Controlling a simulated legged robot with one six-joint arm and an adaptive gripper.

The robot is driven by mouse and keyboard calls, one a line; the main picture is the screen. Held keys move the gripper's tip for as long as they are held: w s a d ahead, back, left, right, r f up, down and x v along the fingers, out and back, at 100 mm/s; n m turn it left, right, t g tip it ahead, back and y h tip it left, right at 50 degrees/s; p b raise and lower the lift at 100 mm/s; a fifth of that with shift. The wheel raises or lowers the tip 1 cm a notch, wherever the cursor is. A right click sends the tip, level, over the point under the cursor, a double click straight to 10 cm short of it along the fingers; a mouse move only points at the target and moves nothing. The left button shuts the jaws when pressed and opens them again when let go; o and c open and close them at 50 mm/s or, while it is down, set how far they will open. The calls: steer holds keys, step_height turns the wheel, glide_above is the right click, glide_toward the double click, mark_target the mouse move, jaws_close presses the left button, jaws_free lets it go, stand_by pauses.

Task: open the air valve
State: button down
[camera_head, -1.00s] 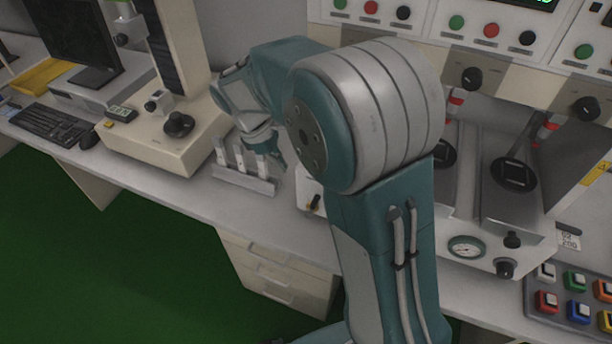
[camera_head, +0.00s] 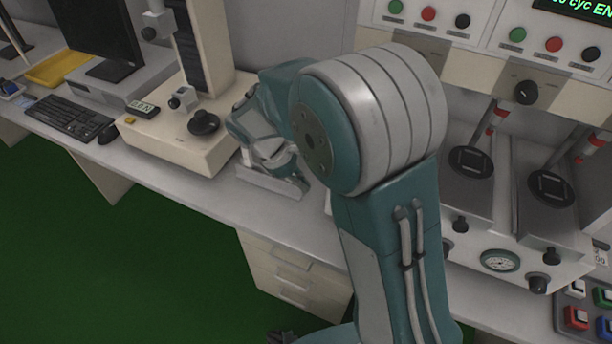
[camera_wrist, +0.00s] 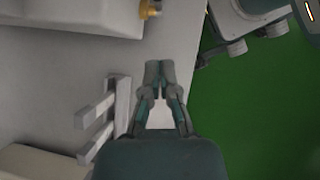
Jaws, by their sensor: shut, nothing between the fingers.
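The air valve appears to be the small yellow-and-dark knob (camera_wrist: 150,9) at the top edge of the wrist view. It sits on the side of a white box (camera_wrist: 85,14), at the table's edge. In the head view my arm hides the valve. My gripper (camera_wrist: 160,72) is shut and empty over the table near its edge. Its fingertips point toward the valve side but are clearly apart from it. In the head view the gripper is mostly hidden behind my own arm.
A pale rack (camera_wrist: 106,118) with upright posts stands close left of my gripper in the wrist view; it also shows in the head view (camera_head: 270,184). A beige instrument (camera_head: 170,140) stands left of it. Green floor lies beyond the table edge.

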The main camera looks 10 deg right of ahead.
steer(key=s+d+f, duration=0.1)
steer(key=d, duration=0.1)
steer(key=s+d+f, duration=0.1)
steer(key=d+f, duration=0.1)
steer(key=d, duration=0.1)
steer(key=d+f, duration=0.2)
steer(key=shift+s+d+f, duration=0.2)
steer(key=shift+s+d, duration=0.05)
steer(key=shift+s, duration=0.15)
steer(key=shift+s+d, duration=0.35)
steer(key=shift+d, duration=0.2)
steer(key=shift+s+d, duration=0.3)
steer(key=shift+d, duration=0.25)
steer(key=shift+a, duration=0.2)
steer(key=shift+a, duration=0.15)
